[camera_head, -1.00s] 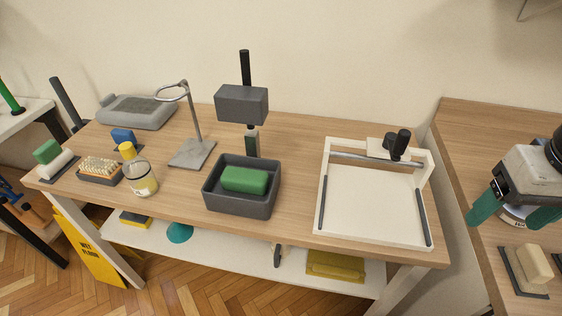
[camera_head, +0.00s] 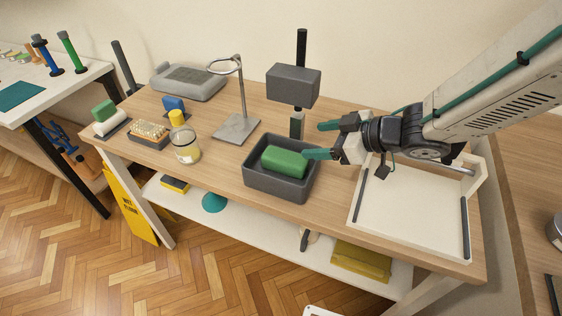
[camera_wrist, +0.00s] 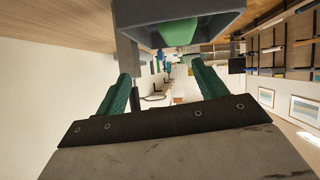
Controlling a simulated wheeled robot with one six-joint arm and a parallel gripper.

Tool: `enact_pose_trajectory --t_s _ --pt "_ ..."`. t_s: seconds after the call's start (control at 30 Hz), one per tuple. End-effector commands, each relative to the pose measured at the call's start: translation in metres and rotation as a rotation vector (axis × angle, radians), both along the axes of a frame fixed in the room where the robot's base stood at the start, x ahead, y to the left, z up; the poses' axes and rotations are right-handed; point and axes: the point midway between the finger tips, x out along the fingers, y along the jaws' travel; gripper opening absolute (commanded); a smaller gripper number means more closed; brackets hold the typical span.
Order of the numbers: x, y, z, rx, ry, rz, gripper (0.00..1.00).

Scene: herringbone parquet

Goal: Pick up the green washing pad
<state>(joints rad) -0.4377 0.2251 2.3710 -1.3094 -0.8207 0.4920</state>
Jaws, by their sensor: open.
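The green washing pad (camera_head: 284,162) lies in an open dark grey bin (camera_head: 270,186) on the wooden bench. In the wrist view, the bin's wall (camera_wrist: 222,22) and part of the pad (camera_wrist: 180,33) show at the top edge. My gripper (camera_head: 322,140) has green fingers spread apart, with nothing between them. It points left, beside the bin's right rear side. The lower finger overlaps the pad's right end in the head view; I cannot tell whether they touch. In the wrist view, the space between the fingertips (camera_wrist: 163,80) is empty.
A grey block on a post (camera_head: 292,86) stands behind the bin. A ring stand (camera_head: 236,127) and a yellow-capped bottle (camera_head: 186,146) are to its left. A white framed tray (camera_head: 410,215) lies under my arm at right. Another green block (camera_head: 103,110) sits far left.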

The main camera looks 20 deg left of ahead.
Motion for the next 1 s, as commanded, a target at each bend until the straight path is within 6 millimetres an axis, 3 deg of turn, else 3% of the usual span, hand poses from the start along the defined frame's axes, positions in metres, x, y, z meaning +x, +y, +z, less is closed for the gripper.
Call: enact_pose_trajectory --t_s 0.03,0.2,0.73,1.0 --pt "-0.005 0.002 -0.013 0.004 0.038 0.021 0.71" --pt "-0.014 0.006 -0.031 0.018 0.098 0.058 0.71" --pt "-0.013 0.062 -0.066 0.019 0.104 0.06 0.71" --pt "-0.012 0.071 -0.071 0.02 0.102 0.057 0.71"
